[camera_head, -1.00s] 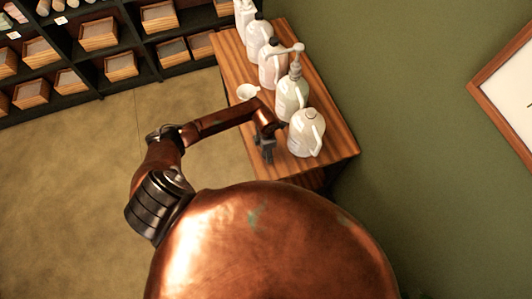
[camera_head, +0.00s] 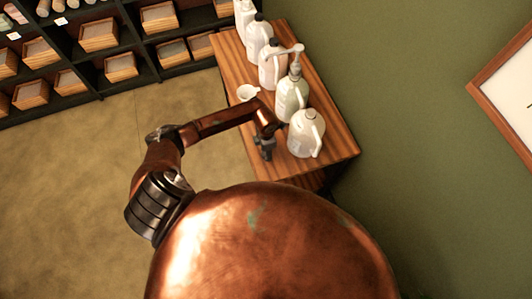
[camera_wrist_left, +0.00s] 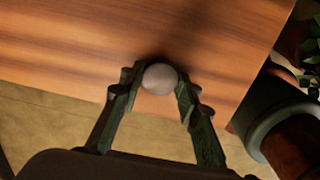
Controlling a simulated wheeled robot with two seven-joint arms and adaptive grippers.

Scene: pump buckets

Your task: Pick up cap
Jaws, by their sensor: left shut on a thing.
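A round, pale grey-white cap (camera_wrist_left: 160,78) sits between the fingertips of my left gripper (camera_wrist_left: 157,84) in the left wrist view. The fingers are shut on it from both sides, over the wooden table (camera_wrist_left: 60,45) near its edge. I cannot tell whether the cap touches the table. In the head view my left gripper (camera_head: 265,147) points down at the table's near left edge, left of the nearest white jug (camera_head: 303,137). The cap cannot be made out there. My right gripper is not in view.
A jug with a pump (camera_head: 292,97) and several other white jugs stand in a row behind the nearest one. A small white cup or funnel (camera_head: 248,92) is at the table's left edge. A plant pot (camera_wrist_left: 275,110) is beside the table in the wrist view.

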